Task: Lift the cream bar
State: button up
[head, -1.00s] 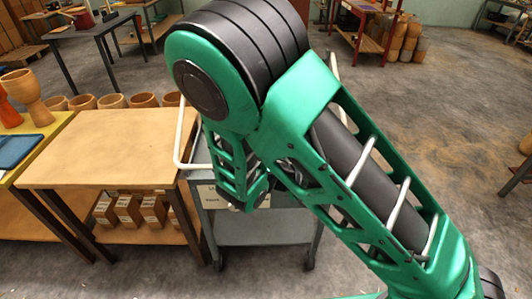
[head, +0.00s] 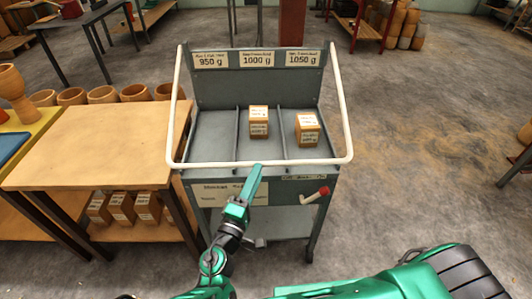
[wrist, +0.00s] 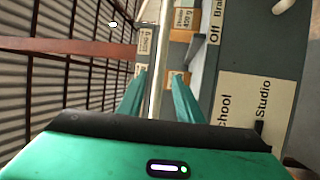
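The cream bar (head: 210,164) is a bent tube around the front and sides of a grey cart. Its front stretch runs level across the cart's front edge, and its side arms rise to the back panel. My gripper (head: 258,168) is at the middle of this front stretch. In the wrist view my gripper (wrist: 158,72) is open, and the bar (wrist: 160,45) runs between its two green fingers in the picture. I cannot tell whether the fingers touch it or how deep it sits between them.
The cart's back panel (head: 210,90) has labels 950 g, 1000 g and 1050 g above three compartments. One box (head: 259,122) stands in the middle compartment, another (head: 307,129) in the right. A red-knobbed lever (head: 323,191) is at the front right. A wooden table (head: 95,145) stands left.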

aim_at(262, 162)
jog(key=x, duration=0.9)
grip_shut()
